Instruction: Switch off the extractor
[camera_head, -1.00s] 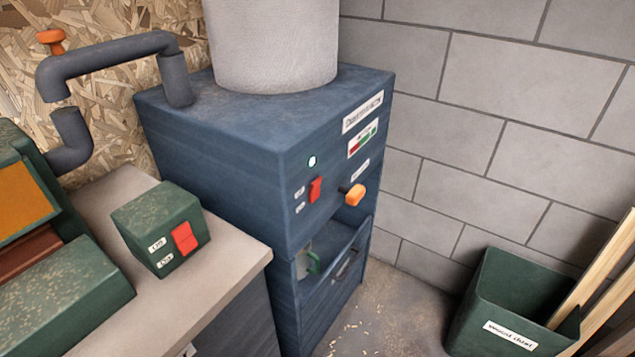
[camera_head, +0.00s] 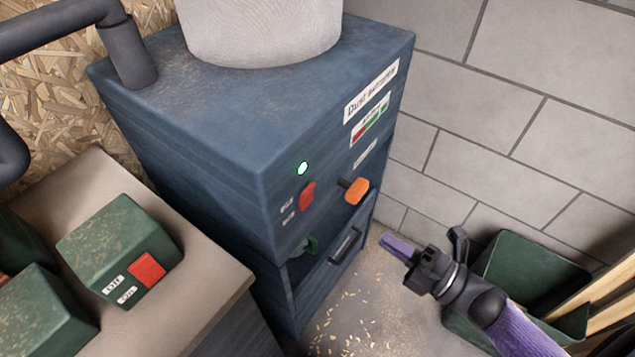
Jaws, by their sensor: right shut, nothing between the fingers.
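The extractor (camera_head: 225,130) is a dark blue cabinet with a pale cylinder (camera_head: 260,28) on top. On its front are a lit white-green lamp (camera_head: 303,168), a red rocker switch (camera_head: 307,196) with small labels at its left, and an orange-ended lever (camera_head: 355,190). My right gripper (camera_head: 393,246) is at the lower right, in front of the extractor and below the orange lever. Its purple fingers are shut and empty, pointing left toward the cabinet, apart from the switch in the picture. My left gripper is not in view.
A green box (camera_head: 118,243) with another red switch (camera_head: 147,270) sits on the worktop (camera_head: 215,275) at left. A green bin (camera_head: 520,255) and wooden boards (camera_head: 610,300) stand at right, partly behind my right arm. A lower opening with a handle (camera_head: 345,245) is in the cabinet front.

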